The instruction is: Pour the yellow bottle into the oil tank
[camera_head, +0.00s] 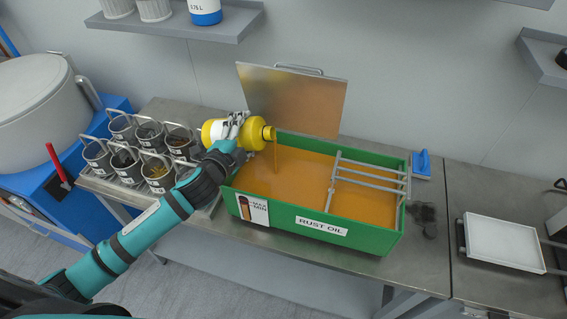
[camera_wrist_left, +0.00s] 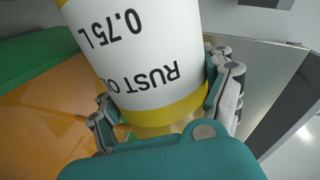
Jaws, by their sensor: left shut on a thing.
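The yellow bottle (camera_head: 252,133) lies tilted on its side above the left end of the oil tank, its mouth pointing right. A thin stream of orange-brown liquid (camera_head: 275,153) falls from its mouth into the tank. My left gripper (camera_head: 233,127) is shut around the bottle's middle. The oil tank (camera_head: 358,244) is green, labelled "RUST OIL", and holds orange liquid. Its lid (camera_head: 292,100) stands open at the back. My right gripper is not in view.
Several metal baskets with small parts (camera_head: 158,172) stand left of the tank. A metal rack (camera_head: 368,174) sits in the tank's right part.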

